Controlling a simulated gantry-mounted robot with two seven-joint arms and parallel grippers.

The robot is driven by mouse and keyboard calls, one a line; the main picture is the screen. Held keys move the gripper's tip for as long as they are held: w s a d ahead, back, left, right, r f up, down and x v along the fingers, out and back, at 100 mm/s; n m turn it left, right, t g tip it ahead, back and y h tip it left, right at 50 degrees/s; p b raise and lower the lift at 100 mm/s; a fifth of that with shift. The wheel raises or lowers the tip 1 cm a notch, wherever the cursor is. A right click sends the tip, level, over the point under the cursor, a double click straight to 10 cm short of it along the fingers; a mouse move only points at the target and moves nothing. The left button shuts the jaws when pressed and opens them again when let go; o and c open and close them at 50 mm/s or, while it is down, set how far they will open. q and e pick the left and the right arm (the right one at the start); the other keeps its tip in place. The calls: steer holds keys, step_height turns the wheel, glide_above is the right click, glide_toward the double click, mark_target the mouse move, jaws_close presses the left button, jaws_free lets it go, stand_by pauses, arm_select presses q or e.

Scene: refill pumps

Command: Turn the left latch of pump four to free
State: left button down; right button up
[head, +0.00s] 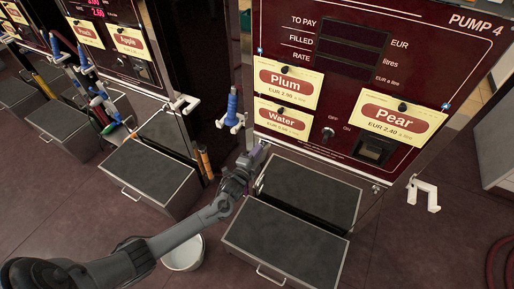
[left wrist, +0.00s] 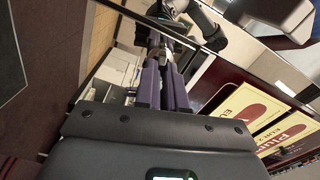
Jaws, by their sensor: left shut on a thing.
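Pump four (head: 300,135) is the dark red pump at the right in the head view, labelled PUMP 4. My left gripper (head: 256,156) is at the lower left corner of its front panel. Its purple fingers show in the left wrist view (left wrist: 164,85), closed together. They are shut on a small part at that corner, which appears to be the left latch; the fingers hide most of it, and I cannot tell its turn. A small fitting (head: 377,188) at the panel's lower right corner looks like the right latch. My right gripper is not in view.
A blue-handled nozzle (head: 232,106) hangs in a white holder left of pump four. Price cards, including Plum (head: 287,84), hang on the panel. A dark-topped box (head: 285,245) stands out below the pump, and a white bucket (head: 184,254) stands on the floor beside it.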

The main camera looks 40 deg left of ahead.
arm_select(q)
steer(key=shift+m+p, duration=0.65)
steer(key=shift+m, duration=0.75)
steer(key=c, duration=1.2)
jaws_free()
steer(key=p+v, duration=0.3)
steer(key=v, duration=0.7)
steer(key=shift+s, duration=0.35)
